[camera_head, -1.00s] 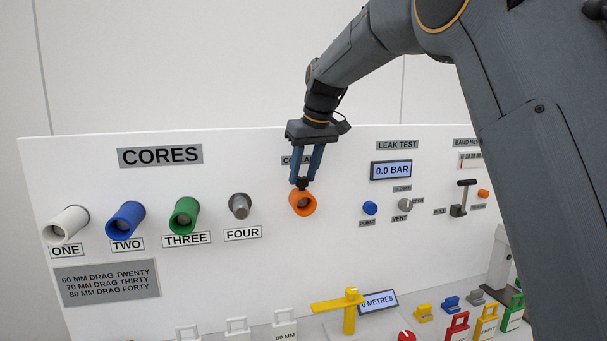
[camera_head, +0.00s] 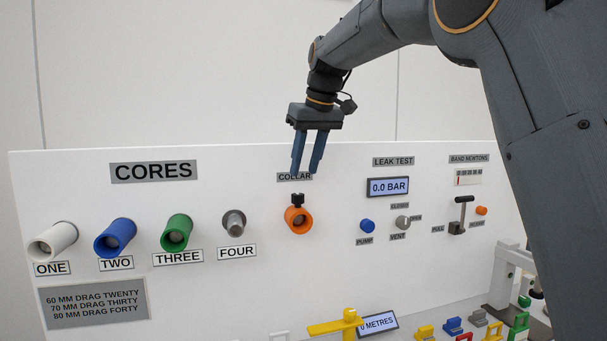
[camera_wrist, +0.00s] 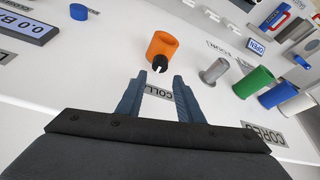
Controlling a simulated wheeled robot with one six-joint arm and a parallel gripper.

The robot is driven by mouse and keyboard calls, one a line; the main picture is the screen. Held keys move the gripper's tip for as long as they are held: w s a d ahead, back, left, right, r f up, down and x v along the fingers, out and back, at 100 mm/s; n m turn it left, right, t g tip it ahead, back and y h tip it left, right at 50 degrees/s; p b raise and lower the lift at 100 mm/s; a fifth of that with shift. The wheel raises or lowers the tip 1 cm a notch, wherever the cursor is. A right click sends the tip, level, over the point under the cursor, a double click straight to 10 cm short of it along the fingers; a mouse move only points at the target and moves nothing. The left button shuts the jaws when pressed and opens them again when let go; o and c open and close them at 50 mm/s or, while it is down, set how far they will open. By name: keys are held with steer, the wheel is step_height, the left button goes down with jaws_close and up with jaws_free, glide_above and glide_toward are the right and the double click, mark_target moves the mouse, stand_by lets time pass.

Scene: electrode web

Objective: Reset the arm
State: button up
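My gripper (camera_head: 306,167) is open and empty, its two blue-grey fingers pointing down in front of the COLLAR label (camera_head: 294,177) on the white panel. Below the fingertips, apart from them, is the orange collar (camera_head: 297,222) with a black knob (camera_head: 297,200) on top. In the wrist view my gripper (camera_wrist: 163,82) shows its two fingers spread, with the orange collar (camera_wrist: 162,44) and its black knob (camera_wrist: 160,63) just beyond the tips and nothing between them.
Left of the collar are white, blue (camera_head: 115,238) and green (camera_head: 176,233) cores and a bare grey peg (camera_head: 234,223). Right are the leak test display (camera_head: 388,187), pump button, vent knob and pull lever (camera_head: 461,214). A yellow arm (camera_head: 336,326) and small coloured blocks stand below.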

steer(key=s+d+f+m+h, duration=0.1)
steer(key=s+d+f, duration=0.3)
steer(key=f, duration=0.4)
steer(key=s+d+f+m+g, duration=0.1)
steer(key=s+d+f+m, duration=0.1)
steer(key=s+d+f, duration=0.35)
steer(key=s+d+f+m+h, duration=0.1)
steer(key=s+d+f, duration=0.1)
steer(key=f, duration=0.7)
steer(key=s+d+f+m, duration=0.1)
steer(key=s+d+f, duration=0.2)
steer(key=s+f, duration=0.4)
steer(key=s+d+f+m+g+b, duration=0.1)
steer(key=s+d+f, duration=0.3)
steer(key=s+f, duration=0.4)
steer(key=s, duration=0.5)
steer(key=shift+f+g, duration=0.3)
